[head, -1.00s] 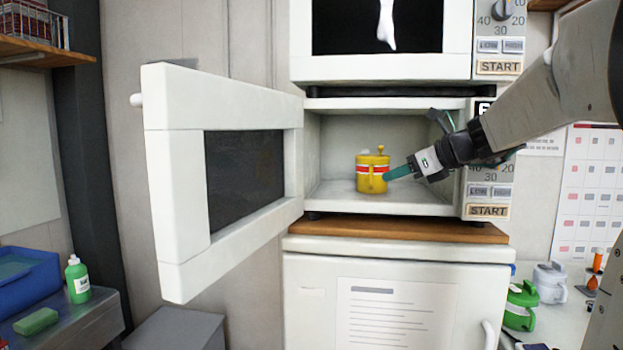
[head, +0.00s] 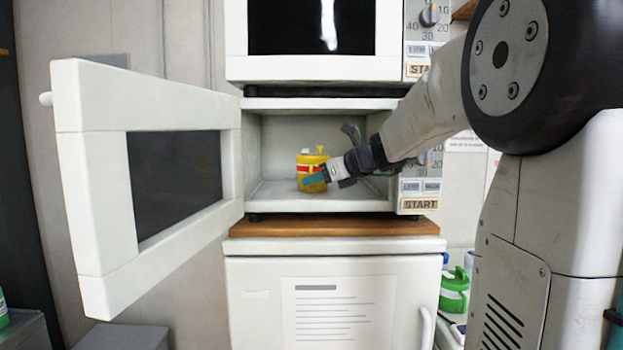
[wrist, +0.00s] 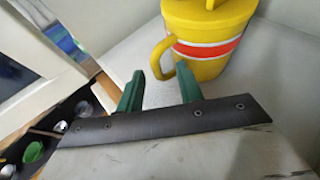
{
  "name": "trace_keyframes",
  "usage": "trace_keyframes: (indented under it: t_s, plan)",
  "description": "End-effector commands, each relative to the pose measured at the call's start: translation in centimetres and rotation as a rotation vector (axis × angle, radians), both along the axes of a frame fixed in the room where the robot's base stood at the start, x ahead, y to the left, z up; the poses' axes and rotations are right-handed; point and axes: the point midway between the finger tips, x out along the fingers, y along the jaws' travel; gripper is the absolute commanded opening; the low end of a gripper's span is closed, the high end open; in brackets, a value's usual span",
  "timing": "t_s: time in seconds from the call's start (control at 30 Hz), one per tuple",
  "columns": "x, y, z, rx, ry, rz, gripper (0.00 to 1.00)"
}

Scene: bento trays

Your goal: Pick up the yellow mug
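The yellow mug (head: 307,160) stands upright on the floor of the open lower microwave (head: 275,198). It has a red and white band and a lid with a knob. In the wrist view the mug (wrist: 215,62) is at the top right, its handle toward me. My gripper (head: 314,182) reaches into the microwave from the right and overlaps the mug's lower front in the head view. In the wrist view my gripper's (wrist: 160,78) two green fingers are apart, with the handle showing between their tips. I cannot tell whether they touch it.
The microwave door (head: 80,170) stands wide open to the left. A second microwave (head: 310,68) sits above. Below are a wooden board (head: 335,226) and a white cabinet (head: 260,320). A green-and-white container (head: 454,290) stands at the lower right.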

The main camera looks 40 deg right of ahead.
Motion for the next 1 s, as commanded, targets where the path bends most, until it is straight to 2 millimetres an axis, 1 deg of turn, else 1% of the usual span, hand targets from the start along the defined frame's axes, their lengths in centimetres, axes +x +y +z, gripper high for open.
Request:
trace_keyframes:
  t_s: [0.03, 0.07, 0.1, 0.13, 0.57, 0.87, 1.0]
  plan:
    - [0.0, 0.0, 0.0, 0.0, 0.0, 0.0, 0.23]
    - [0.0, 0.0, 0.0, 0.0, 0.0, 0.0, 0.15]
    - [0.0, 0.0, 0.0, 0.0, 0.0, 0.0, 0.04]
    - [0.0, 0.0, 0.0, 0.0, 0.0, 0.0, 0.0]
    - [0.0, 0.0, 0.2, -0.001, -0.001, 0.0, 0.0]
    - [0.0, 0.2, 1.6, -0.001, -0.001, 0.004, 0.0]
    - [-0.5, 0.1, 1.6, -0.001, -0.001, -0.001, 0.0]
